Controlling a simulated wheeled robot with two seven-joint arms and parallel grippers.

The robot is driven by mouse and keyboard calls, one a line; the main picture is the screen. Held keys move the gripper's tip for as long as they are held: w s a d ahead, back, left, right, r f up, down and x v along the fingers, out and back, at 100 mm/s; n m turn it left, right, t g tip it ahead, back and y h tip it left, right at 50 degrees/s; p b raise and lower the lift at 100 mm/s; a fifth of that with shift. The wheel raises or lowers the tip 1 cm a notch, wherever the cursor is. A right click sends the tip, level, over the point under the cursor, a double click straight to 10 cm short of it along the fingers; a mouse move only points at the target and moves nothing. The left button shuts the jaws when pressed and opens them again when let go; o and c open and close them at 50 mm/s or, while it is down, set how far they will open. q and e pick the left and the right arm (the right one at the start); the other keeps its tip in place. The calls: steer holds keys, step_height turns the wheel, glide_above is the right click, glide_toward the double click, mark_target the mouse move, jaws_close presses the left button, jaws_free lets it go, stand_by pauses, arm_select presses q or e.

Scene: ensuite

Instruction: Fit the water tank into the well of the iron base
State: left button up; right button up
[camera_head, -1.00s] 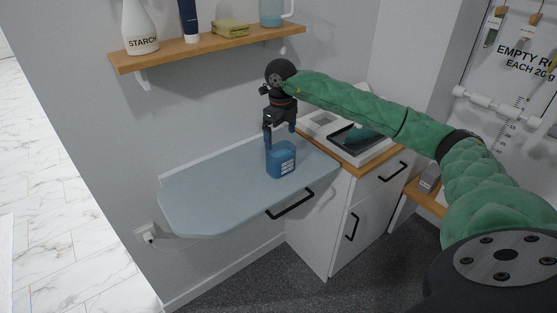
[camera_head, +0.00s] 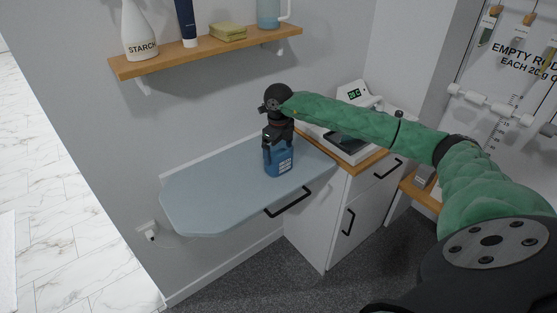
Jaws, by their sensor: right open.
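A blue water tank (camera_head: 281,163) with a pale label stands upright on the grey-blue ironing board (camera_head: 215,196), near its right end. My right gripper (camera_head: 277,150) points down from above, its fingers around the upper part of the tank. It is open, and the tank still rests on the board. On the counter to the right stands a pale iron base (camera_head: 346,133) with a dark top plate, partly hidden behind my green right arm. Its well cannot be made out. My left gripper is not in view.
The left part of the board is clear. A cabinet with black handles stands below the counter.

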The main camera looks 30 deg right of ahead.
steer(key=shift+c, duration=0.4)
steer(key=c, duration=1.4)
steer(key=shift+r, duration=0.2)
